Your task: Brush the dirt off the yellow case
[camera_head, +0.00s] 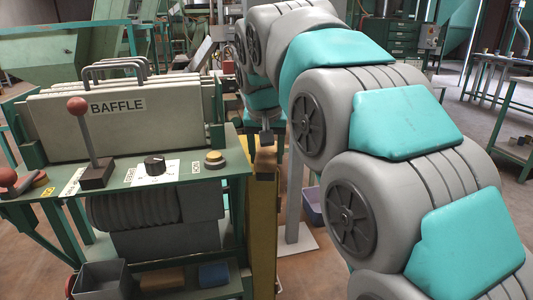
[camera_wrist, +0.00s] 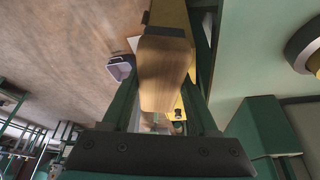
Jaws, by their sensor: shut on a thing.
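The yellow case (camera_head: 263,235) is a tall narrow yellow side at the right end of the green machine. It also shows in the wrist view (camera_wrist: 171,13) beyond the brush. My gripper (camera_head: 267,137) is above the case's upper end, pointing down. It is shut on a brush with a wooden handle (camera_wrist: 163,75); the brush also shows below the jaws in the head view (camera_head: 265,158). The brush's dark far end (camera_wrist: 167,32) overlaps the yellow surface in the wrist view; whether it touches is unclear. I cannot make out the dirt clearly.
The machine's panel carries a red-knobbed lever (camera_head: 92,145), a black dial (camera_head: 154,165) and a yellow button (camera_head: 214,158), close left of the case. Grey BAFFLE plates (camera_head: 130,125) stand behind. A purplish bin (camera_head: 311,206) sits on the floor to the right.

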